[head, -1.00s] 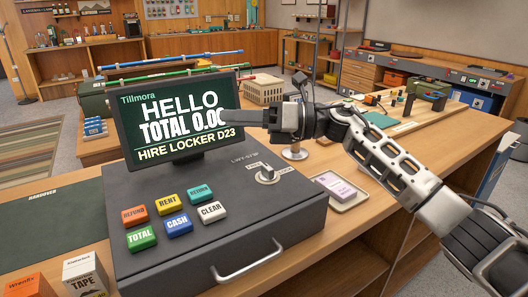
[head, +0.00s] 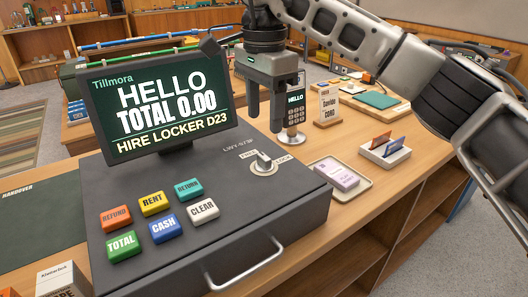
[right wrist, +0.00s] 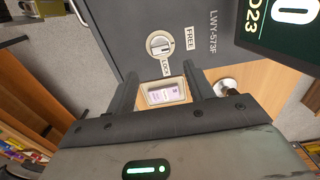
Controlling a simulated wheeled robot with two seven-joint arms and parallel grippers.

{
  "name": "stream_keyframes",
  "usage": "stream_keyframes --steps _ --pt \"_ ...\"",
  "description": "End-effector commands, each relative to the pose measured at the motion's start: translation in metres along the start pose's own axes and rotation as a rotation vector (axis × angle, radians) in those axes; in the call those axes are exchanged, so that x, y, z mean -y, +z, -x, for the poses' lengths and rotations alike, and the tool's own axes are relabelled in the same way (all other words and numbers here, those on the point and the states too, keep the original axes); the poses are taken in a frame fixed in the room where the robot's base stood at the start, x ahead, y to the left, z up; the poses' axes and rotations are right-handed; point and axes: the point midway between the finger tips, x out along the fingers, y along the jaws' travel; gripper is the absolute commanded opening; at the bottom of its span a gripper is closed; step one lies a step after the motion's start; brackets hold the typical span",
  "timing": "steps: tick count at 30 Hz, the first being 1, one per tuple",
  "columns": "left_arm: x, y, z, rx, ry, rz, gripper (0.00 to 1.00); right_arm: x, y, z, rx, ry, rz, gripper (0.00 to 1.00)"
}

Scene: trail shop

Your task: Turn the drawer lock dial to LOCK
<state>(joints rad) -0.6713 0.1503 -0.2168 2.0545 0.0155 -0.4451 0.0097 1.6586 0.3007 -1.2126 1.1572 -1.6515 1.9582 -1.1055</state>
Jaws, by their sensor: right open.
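The drawer lock dial (head: 264,161) is a small knob on a round pale plate on top of the dark till drawer (head: 302,205). FREE is printed to its left and LOCK to its right. Which label the knob points at is too small to tell. My right gripper (head: 265,115) points down above the dial, open and empty, apart from it. In the right wrist view the dial (right wrist: 160,44) shows beyond the open fingers (right wrist: 160,72), with FREE to its right and LOCK below it. My left gripper is out of view.
The till screen (head: 160,104) stands close left of my right gripper. A card reader (head: 295,105) on a round stand is just behind the gripper. A tray (head: 351,193) with a pale pack and a white card holder (head: 385,153) lie to the right. Coloured keys fill the drawer top's left.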

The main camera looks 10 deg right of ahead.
Motion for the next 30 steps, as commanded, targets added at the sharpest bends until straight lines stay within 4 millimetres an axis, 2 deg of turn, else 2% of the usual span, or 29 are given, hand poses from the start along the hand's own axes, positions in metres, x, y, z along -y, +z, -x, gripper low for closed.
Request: stream_keyframes --steps 1,6,12,18,26,30 --pt "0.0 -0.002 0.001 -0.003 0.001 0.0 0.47 -0.001 0.0 -0.012 0.001 0.003 0.0 0.53" --pt "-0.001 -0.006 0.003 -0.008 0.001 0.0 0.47 -0.001 0.0 -0.047 0.002 0.003 -0.001 0.53" --pt "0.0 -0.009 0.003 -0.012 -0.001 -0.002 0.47 0.0 0.0 -0.076 0.002 0.001 -0.001 0.53" --pt "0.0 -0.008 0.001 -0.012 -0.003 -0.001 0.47 0.0 0.001 -0.088 0.002 -0.001 -0.001 0.53" --pt "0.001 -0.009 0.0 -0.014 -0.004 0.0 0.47 0.0 0.001 -0.088 0.002 -0.002 -0.001 0.53" --pt "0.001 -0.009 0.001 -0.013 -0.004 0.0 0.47 0.0 0.0 -0.088 0.002 -0.002 -0.001 0.14"
